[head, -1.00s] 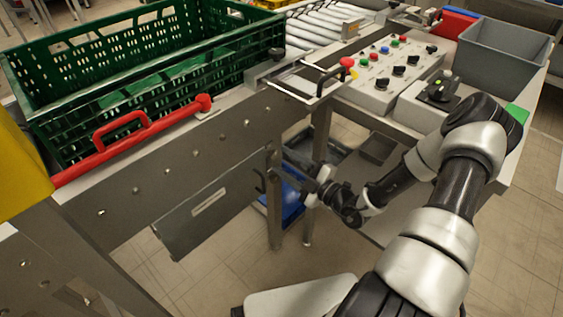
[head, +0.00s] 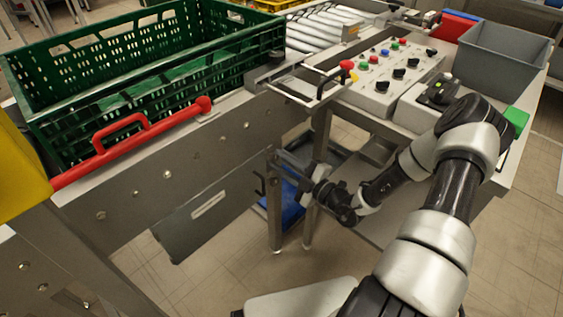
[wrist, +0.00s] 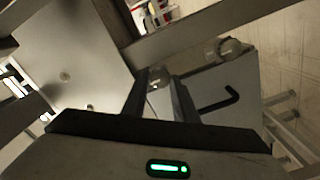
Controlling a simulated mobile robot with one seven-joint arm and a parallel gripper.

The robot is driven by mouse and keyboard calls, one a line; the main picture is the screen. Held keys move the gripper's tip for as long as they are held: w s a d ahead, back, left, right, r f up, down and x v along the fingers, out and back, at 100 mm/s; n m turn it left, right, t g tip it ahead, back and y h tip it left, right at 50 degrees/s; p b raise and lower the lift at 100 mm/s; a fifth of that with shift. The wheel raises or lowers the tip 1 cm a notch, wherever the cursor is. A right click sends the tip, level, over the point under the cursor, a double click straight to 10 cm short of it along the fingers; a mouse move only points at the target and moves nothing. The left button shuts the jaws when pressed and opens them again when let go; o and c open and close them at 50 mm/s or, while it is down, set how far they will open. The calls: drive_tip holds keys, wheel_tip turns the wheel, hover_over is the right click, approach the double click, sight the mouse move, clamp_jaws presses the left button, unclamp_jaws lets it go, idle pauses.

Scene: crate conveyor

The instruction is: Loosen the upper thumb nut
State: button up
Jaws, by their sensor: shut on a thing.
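My gripper (wrist: 158,82) is at the metal leg below the conveyor's side beam. In the wrist view its two dark fingers are closed around the upper thumb nut (wrist: 155,86), a small round metal knob partly hidden between them. A second round metal thumb nut (wrist: 230,47) shows further right, apart from the fingers. The grey panel (wrist: 235,75) with a black hooked handle (wrist: 218,101) lies beside the nuts. In the head view the panel (head: 208,222) hangs below the beam, left of my gripper (head: 277,158); the nuts are too small to make out there.
A green crate (head: 190,88) stands on the conveyor above, behind a red handle (head: 125,140). A control box (head: 395,75) and a grey bin (head: 503,52) are on the bench at right. A blue item (head: 291,200) lies low behind the leg. Floor is open in front of the panel.

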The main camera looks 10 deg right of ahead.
drive_tip(key=shift+r, duration=0.1)
drive_tip(key=n+p, duration=0.2)
drive_tip(key=n, duration=0.2)
drive_tip(key=shift+p, duration=0.4)
drive_tip(key=n+p, duration=0.2)
drive_tip(key=n, duration=0.2)
drive_tip(key=shift+n, duration=0.3)
drive_tip(key=n+p, duration=0.1)
drive_tip(key=n, duration=0.3)
drive_tip(key=n+p, duration=0.1)
drive_tip(key=n, duration=0.3)
drive_tip(key=shift+n, duration=0.3)
drive_tip(key=shift+n+p, duration=0.3)
drive_tip(key=o, duration=1.1)
drive_tip(key=shift+c, duration=0.2)
